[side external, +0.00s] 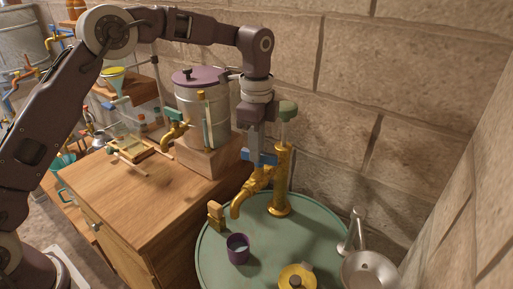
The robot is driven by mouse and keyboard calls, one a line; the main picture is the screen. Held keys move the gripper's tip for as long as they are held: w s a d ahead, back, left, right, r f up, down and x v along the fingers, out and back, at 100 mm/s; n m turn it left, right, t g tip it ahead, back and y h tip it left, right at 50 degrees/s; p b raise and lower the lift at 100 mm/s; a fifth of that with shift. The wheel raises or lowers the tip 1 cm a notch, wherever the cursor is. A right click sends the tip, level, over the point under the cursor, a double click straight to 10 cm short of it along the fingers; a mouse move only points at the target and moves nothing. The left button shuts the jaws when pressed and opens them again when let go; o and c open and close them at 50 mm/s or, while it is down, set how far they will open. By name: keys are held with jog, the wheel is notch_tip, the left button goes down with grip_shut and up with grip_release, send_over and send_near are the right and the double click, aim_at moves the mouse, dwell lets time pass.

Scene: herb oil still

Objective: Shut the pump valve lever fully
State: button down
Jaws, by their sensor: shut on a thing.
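The brass pump (281,185) stands upright on the round green table, with its curved spout (242,200) pointing down and to the left. A blue lever (268,159), which looks like the pump valve lever, sits above the spout, left of the pump column. My gripper (258,153) points down from above and is shut on the blue lever. The fingertips partly cover it, so its exact angle is hard to tell. A green knob (287,110) tops the pump, just right of my gripper.
A purple cup (237,249) stands on the green table (215,232) below the spout. A brass lidded pot (297,279) and a metal bowl (370,271) are at the front. A metal still (190,101) stands on the wooden cabinet at left. The stone wall is close behind.

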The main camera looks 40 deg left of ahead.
jog(key=shift+w+m, duration=0.1)
jog(key=shift+m, duration=1.8)
jog(key=c, duration=1.5)
grip_release()
jog(key=shift+o, duration=0.2)
notch_tip(320, 180, up, 7)
jog(key=shift+r, duration=0.1)
